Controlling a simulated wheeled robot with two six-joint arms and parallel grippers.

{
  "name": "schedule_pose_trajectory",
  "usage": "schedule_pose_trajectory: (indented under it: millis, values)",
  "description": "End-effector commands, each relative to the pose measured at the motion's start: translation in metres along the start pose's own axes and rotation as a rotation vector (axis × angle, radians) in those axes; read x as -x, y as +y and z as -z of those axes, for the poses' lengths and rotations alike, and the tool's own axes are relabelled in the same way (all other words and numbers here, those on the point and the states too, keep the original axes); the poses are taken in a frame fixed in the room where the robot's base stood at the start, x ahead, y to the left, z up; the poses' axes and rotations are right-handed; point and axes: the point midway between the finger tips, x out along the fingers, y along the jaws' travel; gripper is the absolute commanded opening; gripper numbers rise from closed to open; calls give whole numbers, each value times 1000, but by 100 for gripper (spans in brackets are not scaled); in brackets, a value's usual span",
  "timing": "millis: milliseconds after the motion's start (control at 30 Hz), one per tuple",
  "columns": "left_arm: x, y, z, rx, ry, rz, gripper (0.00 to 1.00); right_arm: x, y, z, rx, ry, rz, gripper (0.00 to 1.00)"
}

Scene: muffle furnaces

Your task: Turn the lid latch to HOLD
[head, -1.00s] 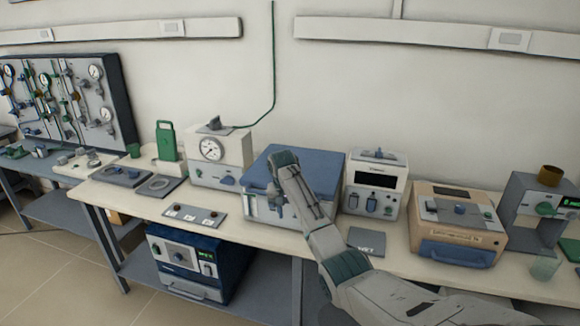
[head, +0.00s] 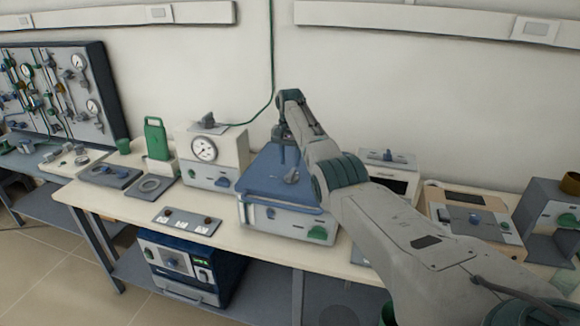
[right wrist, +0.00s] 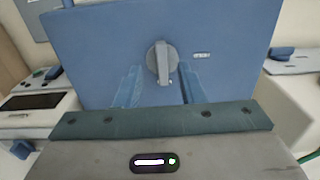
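The box with a blue lid (head: 262,180) stands in the middle of the bench. A grey round latch with a raised bar (head: 291,176) sits on the lid. In the right wrist view the latch (right wrist: 160,62) faces the camera with its bar nearly upright, and a small label (right wrist: 201,55) beside it is too small to read. My right gripper (head: 284,158) is over the lid, pointing down. In the right wrist view its two bluish fingers (right wrist: 160,86) are spread apart, with the latch beyond and between them, apparently untouched. My left gripper is out of view.
A white gauge unit (head: 205,150) stands left of the box, and a white instrument (head: 388,165) stands right, partly behind my arm. A grey switch plate (head: 187,221) lies front left.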

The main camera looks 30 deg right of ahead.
Motion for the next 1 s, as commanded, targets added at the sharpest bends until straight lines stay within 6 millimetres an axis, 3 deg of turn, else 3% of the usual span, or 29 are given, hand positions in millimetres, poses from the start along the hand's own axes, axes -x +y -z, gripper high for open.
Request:
schedule_pose_trajectory:
  millis: [300, 667, 867, 1000]
  values:
    - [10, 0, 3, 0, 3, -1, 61, -45, 0, 0, 1, -1, 0, 35]
    - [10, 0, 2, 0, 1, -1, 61, -51, 0, 0, 1, 0, 0, 35]
    - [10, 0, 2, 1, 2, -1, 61, -51, 0, 0, 1, 0, 0, 0]
    - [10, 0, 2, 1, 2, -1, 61, -50, 0, 0, 2, 0, 0, 0]
